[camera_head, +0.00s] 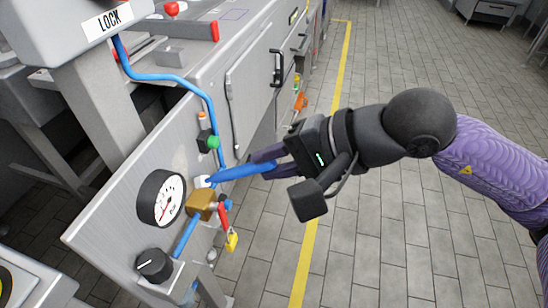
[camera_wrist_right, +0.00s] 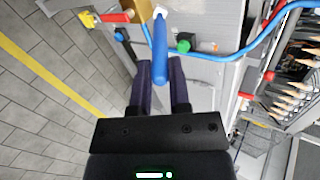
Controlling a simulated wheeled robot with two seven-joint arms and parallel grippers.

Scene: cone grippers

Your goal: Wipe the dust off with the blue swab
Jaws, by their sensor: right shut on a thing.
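The blue swab (camera_head: 240,172) is held in my right gripper (camera_head: 262,160). Its handle end shows between the two purple fingers of my right gripper (camera_wrist_right: 162,64) in the right wrist view, where the swab (camera_wrist_right: 160,40) points away from the palm. Its white tip (camera_head: 202,181) is at the panel, between the gauge (camera_head: 161,198) and the blue pipe, just above the brass block (camera_head: 200,204). I cannot tell whether the tip touches. A faint tan patch, perhaps dust, shows on the panel (camera_head: 183,131) near the green knob. My left gripper is out of view.
The green knob (camera_head: 212,142), blue pipe (camera_head: 190,84), red lever (camera_head: 224,214), yellow padlock (camera_head: 231,241) and black dial (camera_head: 154,265) crowd the panel. Open tiled floor (camera_head: 385,220) with a yellow line (camera_head: 308,250) lies to the right.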

